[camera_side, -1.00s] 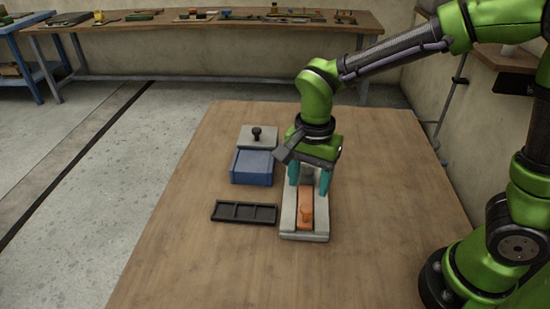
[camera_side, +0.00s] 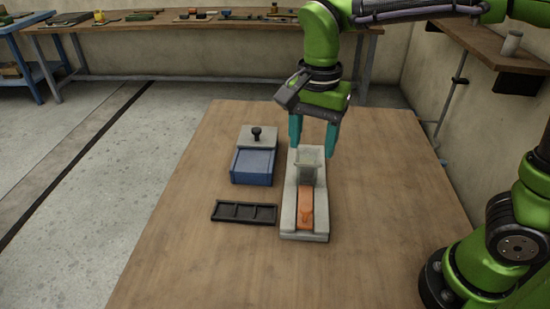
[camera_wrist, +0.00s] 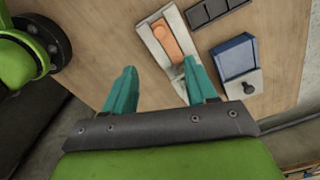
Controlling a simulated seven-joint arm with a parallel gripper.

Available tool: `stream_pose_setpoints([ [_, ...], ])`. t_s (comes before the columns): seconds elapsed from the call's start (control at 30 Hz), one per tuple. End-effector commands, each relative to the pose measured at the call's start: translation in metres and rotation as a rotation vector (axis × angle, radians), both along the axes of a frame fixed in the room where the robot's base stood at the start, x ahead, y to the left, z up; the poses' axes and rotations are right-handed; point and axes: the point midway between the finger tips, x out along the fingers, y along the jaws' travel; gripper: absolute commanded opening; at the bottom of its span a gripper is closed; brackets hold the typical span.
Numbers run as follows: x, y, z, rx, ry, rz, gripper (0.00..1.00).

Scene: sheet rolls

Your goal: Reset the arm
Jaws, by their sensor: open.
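My gripper (camera_side: 314,142) is open, with its two teal fingers pointing down and nothing between them. It hangs in the air above the back part of a grey fixture (camera_side: 290,219). The fixture holds an upright grey block (camera_side: 310,163) at its back and an orange piece (camera_side: 305,208) lying in its front channel. In the wrist view the gripper (camera_wrist: 157,78) has its fingers spread wide, and the orange piece (camera_wrist: 167,40) shows beyond them in the fixture.
A blue box (camera_side: 252,167) stands left of the fixture, with a grey plate and black knob (camera_side: 257,133) behind it. A black compartment tray (camera_side: 244,212) lies in front of the box. The wooden table (camera_side: 390,200) is clear to the right and front.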

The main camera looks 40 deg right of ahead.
Motion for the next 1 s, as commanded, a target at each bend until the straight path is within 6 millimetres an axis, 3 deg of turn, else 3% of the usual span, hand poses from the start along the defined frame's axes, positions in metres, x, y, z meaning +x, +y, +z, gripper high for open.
stream_pose_setpoints([
  [0.17,-0.003,0.000,-0.012,0.026,-0.038,0.255,0.57],
  [0.5,-0.051,-0.053,-0.003,0.041,-0.400,0.762,0.57],
  [0.63,-0.070,-0.074,-0.001,-0.021,-0.541,0.828,0.57],
  [0.8,-0.087,-0.090,0.003,-0.063,-0.634,0.784,0.57],
  [1.0,-0.089,-0.098,0.010,-0.084,-0.662,0.751,0.57],
])
